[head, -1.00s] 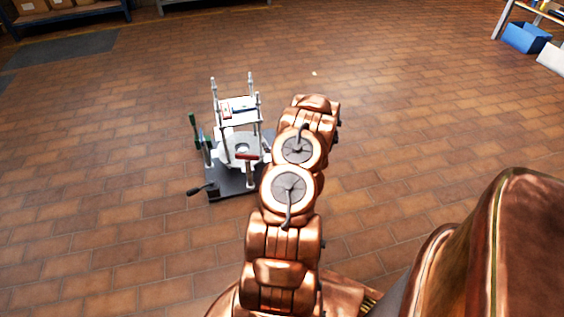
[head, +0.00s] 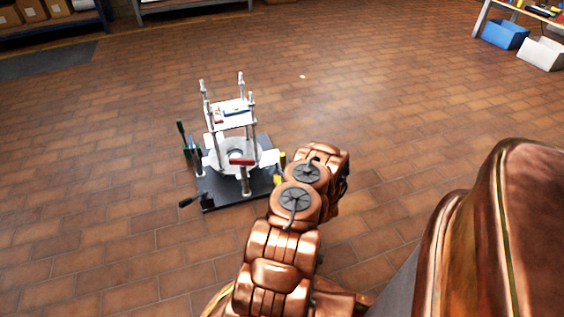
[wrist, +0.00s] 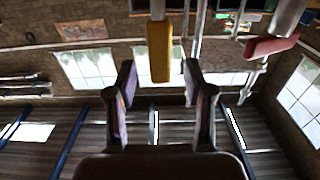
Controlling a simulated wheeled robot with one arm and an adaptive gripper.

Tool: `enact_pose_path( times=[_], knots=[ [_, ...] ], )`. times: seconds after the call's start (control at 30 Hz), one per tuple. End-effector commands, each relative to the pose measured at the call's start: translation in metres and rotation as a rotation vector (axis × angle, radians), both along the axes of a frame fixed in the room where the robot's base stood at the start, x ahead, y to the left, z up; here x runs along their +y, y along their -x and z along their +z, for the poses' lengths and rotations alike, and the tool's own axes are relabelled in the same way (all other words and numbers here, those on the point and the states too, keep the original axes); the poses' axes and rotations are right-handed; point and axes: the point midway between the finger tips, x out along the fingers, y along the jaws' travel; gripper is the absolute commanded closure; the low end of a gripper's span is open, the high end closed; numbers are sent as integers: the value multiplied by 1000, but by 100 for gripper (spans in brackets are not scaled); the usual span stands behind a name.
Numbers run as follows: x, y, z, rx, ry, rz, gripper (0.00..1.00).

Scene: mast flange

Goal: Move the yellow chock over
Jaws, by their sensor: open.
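The yellow chock (wrist: 159,52) is a long rounded yellow block on a grey stem in the wrist view. Its lower end in the picture lies between the fingertips of my gripper (wrist: 158,72), with a gap on each side. The gripper is open and holds nothing. In the head view a yellow piece (head: 282,158) shows at the right edge of the fixture, beside my arm; it looks like the same chock. My gripper is hidden behind my arm there. The fixture's dark base plate (head: 215,190) carries a pale flange ring and upright posts.
A red block (head: 241,161) is at the front of the fixture and shows close at right in the wrist view (wrist: 271,45). A blue bin (head: 505,35) stands far right. The surrounding brick floor is clear.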

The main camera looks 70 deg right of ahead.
Motion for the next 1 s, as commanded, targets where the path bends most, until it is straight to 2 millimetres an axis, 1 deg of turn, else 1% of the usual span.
enact_pose_path(
  times=[0.03,0.1,0.3,0.43,0.67,0.77,1.0],
  knots=[
    [-5,-7,-3,1,2,4,48],
    [-12,-14,-3,-1,1,3,48],
    [-28,-25,-1,-2,1,0,48],
    [-32,-28,-1,-1,-1,-2,48],
    [-32,-28,0,-1,-1,-2,48],
    [-32,-28,0,-1,-1,-2,56],
    [-32,-28,0,-1,-1,-2,81]
  ],
)
